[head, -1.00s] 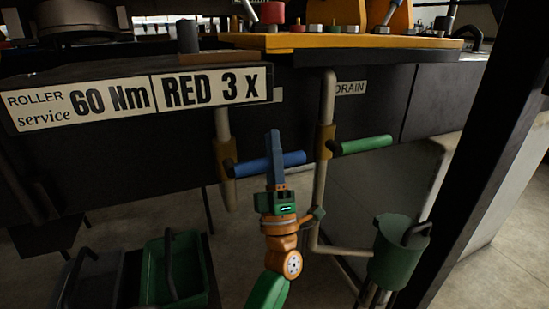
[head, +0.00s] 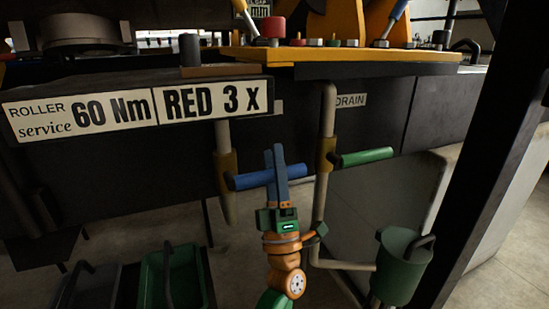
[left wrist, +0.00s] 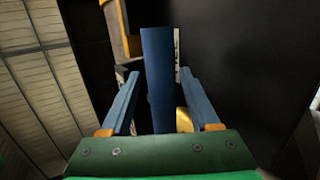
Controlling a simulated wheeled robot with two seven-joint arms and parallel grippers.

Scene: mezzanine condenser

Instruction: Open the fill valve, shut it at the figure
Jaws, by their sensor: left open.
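A valve with a blue handle (head: 245,182) sits on the left pipe (head: 227,205); the handle lies nearly level, pointing right. My left gripper (head: 276,150) comes up from below, and its blue fingers cross in front of the handle. In the left wrist view the blue handle (left wrist: 158,75) stands between the open fingers (left wrist: 160,100), with a gap on each side. A second valve with a green handle (head: 365,157) is on the right pipe (head: 322,200), beside a DRAIN label (head: 351,100). The label by the left pipe is mostly hidden. My right gripper is not in view.
A green bucket (head: 400,270) stands low at the right. A dark post (head: 465,165) slants down the right side. A green crate (head: 180,275) is on the floor at left. Above are a sign reading "60 Nm" and "RED 3 x" (head: 212,99) and a yellow plate (head: 350,54).

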